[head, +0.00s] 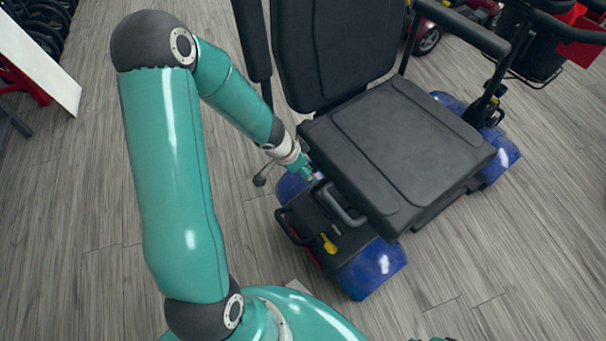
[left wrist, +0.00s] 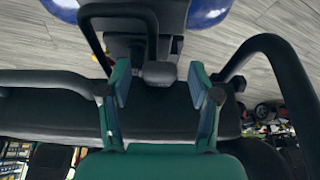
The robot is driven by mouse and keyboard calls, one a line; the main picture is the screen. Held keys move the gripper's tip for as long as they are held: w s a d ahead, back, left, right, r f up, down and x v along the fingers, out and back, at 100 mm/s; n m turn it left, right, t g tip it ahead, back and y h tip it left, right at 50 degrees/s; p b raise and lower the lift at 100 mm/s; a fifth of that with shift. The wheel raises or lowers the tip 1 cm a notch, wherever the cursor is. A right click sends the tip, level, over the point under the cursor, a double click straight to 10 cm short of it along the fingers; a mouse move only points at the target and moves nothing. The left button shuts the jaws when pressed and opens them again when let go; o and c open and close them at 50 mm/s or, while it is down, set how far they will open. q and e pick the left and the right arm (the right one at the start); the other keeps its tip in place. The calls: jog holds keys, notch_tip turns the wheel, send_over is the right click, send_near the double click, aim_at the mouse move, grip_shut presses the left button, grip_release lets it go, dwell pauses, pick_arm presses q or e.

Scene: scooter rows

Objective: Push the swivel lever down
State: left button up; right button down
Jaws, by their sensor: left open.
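The scooter's black seat (head: 395,150) stands above its rear body, with blue fenders (head: 372,268). My left arm reaches over from the left, and my left gripper (head: 308,173) is low beside the seat's near left edge. In the left wrist view my left gripper (left wrist: 159,88) is open, one finger on each side of a dark, rounded lever end (left wrist: 159,72). This looks like the swivel lever; I cannot tell whether the fingers touch it. In the head view the lever is not clearly made out near the gripper.
A yellow lever (head: 328,243) and a black handle loop (head: 293,227) are on the rear body. A dark knob on a thin rod (head: 260,181) shows left of my gripper. Wooden floor (head: 80,210) is clear at left.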

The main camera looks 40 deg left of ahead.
pick_arm(q)
jog(key=shift+w+f, duration=0.15)
jog(key=shift+f, duration=0.15)
grip_shut()
dwell(0.3)
